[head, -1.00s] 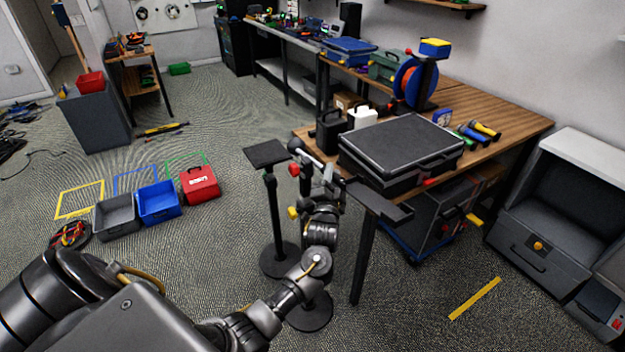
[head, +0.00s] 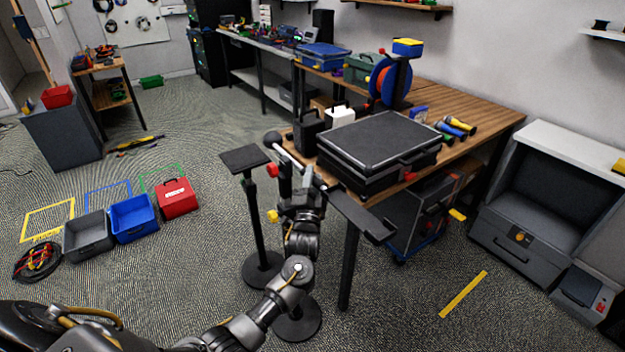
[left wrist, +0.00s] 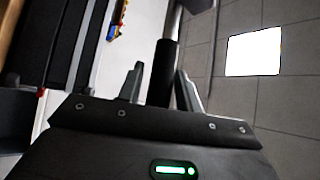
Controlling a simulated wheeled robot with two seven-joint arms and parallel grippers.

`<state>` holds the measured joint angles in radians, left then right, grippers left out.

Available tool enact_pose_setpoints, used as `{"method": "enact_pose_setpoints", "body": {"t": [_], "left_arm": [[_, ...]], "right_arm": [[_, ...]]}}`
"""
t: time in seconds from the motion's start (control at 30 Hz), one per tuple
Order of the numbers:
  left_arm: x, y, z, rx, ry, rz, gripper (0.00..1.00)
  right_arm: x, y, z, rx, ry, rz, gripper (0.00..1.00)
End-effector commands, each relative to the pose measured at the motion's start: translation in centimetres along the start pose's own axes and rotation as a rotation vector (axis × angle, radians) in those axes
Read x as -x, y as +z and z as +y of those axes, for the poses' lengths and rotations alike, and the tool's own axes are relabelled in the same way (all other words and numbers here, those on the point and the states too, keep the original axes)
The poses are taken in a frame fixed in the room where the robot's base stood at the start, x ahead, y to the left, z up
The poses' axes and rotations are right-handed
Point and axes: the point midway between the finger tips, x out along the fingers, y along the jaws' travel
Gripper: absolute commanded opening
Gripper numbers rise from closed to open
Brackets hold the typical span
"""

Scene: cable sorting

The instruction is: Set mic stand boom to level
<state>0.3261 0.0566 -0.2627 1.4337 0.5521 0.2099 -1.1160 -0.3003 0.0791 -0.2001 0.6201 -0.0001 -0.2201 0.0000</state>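The mic stand boom (head: 290,156) carries a dark round mic head (head: 272,138) at its upper left end and slopes down to the right in the head view. A red knob (head: 272,170) is below it. The stand's round base (head: 297,320) is on the floor, its pole largely hidden by my arm. My left gripper (head: 303,192) is at the boom, just right of the red knob. In the left wrist view its fingers (left wrist: 160,88) are apart, with a dark bar (left wrist: 165,72) between them; a gap shows on the bar's left. My right gripper is out of view.
A stand with a square top plate (head: 245,158) is close left of the boom. The wooden table (head: 470,140) with a black case (head: 378,145) is close right. Grey, blue and red bins (head: 133,219) are on the floor further left.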

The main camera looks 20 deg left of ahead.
Motion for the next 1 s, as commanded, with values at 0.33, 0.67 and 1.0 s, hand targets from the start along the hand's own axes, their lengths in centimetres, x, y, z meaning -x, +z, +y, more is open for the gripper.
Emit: {"method": "enact_pose_setpoints", "body": {"t": [0.33,0.67,1.0], "left_arm": [[0.1,0.1,-0.1,0.0,-0.001,-0.001,0.45],[5.0,0.2,0.2,0.001,0.001,-0.001,0.45],[10.2,0.1,0.0,0.0,-0.001,0.0,0.45]], "right_arm": [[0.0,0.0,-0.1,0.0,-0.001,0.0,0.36],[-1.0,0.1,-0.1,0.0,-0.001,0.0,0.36],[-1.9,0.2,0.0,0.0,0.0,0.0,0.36]]}}
